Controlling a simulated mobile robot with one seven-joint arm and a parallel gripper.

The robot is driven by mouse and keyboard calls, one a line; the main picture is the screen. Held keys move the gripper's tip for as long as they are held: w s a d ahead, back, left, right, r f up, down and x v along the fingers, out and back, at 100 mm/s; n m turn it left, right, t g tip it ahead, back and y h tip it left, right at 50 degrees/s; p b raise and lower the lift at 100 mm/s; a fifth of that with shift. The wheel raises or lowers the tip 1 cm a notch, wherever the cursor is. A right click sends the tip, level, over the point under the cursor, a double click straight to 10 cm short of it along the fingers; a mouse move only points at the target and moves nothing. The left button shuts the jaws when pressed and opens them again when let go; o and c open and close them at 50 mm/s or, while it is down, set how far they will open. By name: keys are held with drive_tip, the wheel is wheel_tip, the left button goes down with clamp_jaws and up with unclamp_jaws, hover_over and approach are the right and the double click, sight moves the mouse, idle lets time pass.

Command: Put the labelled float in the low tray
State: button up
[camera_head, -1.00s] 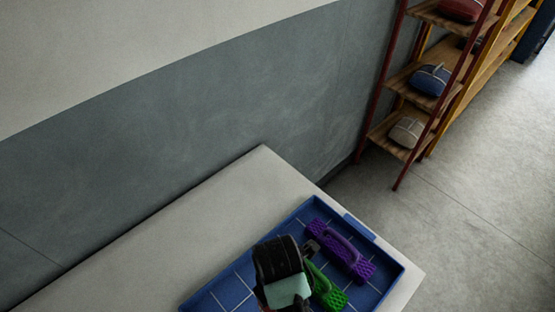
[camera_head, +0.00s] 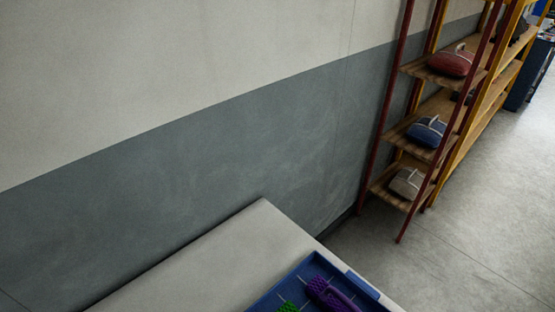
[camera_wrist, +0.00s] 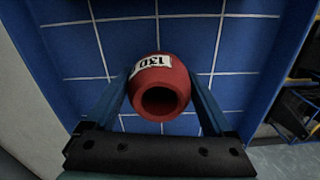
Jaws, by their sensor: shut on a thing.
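A red, rounded float (camera_wrist: 162,88) with a round opening shows in the wrist view. It bears a white label with black figures that look like 130, seen upside down. My gripper (camera_wrist: 160,78) is shut on it, one finger on each side. Behind the float is the blue tray (camera_wrist: 100,48) with a pale grid on its floor. I cannot tell whether the float touches that floor. In the head view the tray (camera_head: 300,274) shows only in part at the bottom edge, on a grey table. My gripper and the float are outside the head view.
A purple handled thing (camera_head: 333,296) and a green one (camera_head: 288,307) lie in the tray. The grey tabletop (camera_head: 230,255) is bare left of it. A wall stands behind. A shelf rack (camera_head: 420,130) holds red, blue and beige objects at the right.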

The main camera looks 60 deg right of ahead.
drive_tip(key=o, duration=1.1)
wheel_tip(320, 180, up, 12)
drive_tip(key=shift+p, duration=0.4)
drive_tip(key=shift+r, duration=0.15)
